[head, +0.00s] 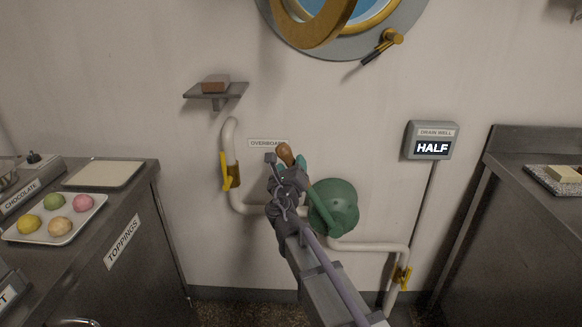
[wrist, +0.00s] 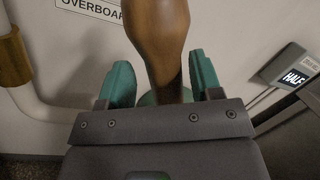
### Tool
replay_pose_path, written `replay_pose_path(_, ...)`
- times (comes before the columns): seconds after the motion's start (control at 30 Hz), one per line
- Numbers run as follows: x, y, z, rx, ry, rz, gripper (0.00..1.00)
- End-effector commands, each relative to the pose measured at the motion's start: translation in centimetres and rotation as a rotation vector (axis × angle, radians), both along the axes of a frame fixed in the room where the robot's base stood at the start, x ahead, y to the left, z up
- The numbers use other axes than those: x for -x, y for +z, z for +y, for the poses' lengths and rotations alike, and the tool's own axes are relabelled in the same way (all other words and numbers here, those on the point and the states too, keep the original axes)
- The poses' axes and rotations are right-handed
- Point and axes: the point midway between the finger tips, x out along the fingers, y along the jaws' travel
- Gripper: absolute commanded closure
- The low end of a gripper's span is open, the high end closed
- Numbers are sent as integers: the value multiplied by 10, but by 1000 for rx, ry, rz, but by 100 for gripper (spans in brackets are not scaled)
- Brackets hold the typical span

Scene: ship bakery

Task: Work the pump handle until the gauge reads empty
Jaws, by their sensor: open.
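The green pump (head: 336,205) is on the white pipe low on the wall. Its lever rises up and left to a brown wooden handle (head: 285,153). In the wrist view the handle (wrist: 160,40) stands between the two teal fingers of my gripper (wrist: 161,82), with a gap on at least the right side. My gripper (head: 283,164) is open at the handle in the head view, and my arm covers part of the pump and pipe. The grey drain well gauge (head: 431,141) on the wall reads HALF, and it also shows at the right of the wrist view (wrist: 294,78).
The white pipe (head: 377,247) has yellow-handled valves, one at left (head: 228,177) and one at lower right (head: 402,277). A small shelf (head: 216,91) and a brass-rimmed porthole (head: 392,22) are above. Steel counters stand left (head: 135,197) and right (head: 522,205).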

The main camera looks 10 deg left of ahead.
Motion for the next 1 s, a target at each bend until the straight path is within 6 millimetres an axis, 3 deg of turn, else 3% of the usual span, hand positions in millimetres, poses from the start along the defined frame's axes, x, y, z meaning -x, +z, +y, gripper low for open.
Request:
replay_pose_path(0.3, 75, -14, -1, 0, 4, 0, 41)
replay_pose_path(0.43, 97, -16, 0, 2, 3, 0, 41)
replay_pose_path(1.0, 103, -16, 0, 0, 1, 0, 41)
